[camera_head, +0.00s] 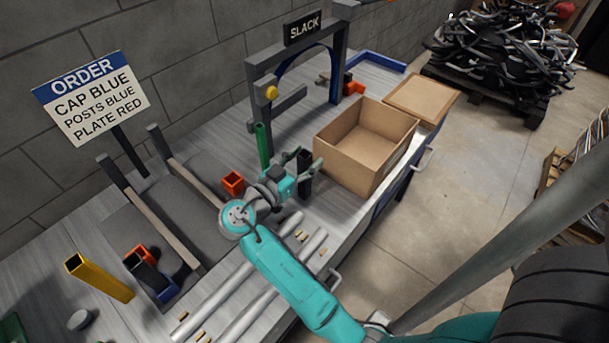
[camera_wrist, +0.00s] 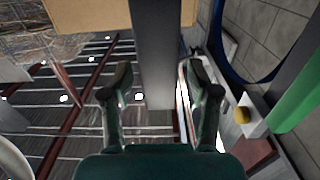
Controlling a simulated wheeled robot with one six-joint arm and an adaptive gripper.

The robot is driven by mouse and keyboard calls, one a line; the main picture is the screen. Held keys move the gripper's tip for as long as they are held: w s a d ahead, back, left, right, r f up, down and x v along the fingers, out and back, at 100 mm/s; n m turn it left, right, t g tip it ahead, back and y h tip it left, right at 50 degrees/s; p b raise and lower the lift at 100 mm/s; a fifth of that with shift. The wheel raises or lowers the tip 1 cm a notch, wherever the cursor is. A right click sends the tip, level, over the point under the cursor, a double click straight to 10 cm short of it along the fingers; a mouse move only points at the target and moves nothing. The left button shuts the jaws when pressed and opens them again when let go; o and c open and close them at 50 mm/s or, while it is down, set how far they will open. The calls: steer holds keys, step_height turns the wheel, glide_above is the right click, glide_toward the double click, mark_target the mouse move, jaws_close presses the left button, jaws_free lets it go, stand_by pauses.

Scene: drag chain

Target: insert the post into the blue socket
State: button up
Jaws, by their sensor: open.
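A dark post (camera_head: 304,165) stands upright at my gripper on the bench. My gripper (camera_head: 302,163) is open around it; in the wrist view the gripper (camera_wrist: 160,92) has one finger on each side of the grey post (camera_wrist: 160,50), with gaps visible. Its lower end is hard to make out. A dark, bluish block-like piece (camera_head: 151,275) sits beside an orange piece (camera_head: 145,253) at the front left; I cannot tell whether it is the blue socket. An orange-red square socket (camera_head: 232,183) lies left of my gripper.
A green post (camera_head: 262,146) stands close behind my gripper, and a yellow post (camera_head: 98,279) at the left. An open cardboard box (camera_head: 352,163) is right of my gripper. Pale tubes (camera_head: 240,295) lie along the front. A grey frame (camera_head: 252,100) rises behind. The order sign (camera_head: 90,96) reads posts blue.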

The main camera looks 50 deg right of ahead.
jaws_close()
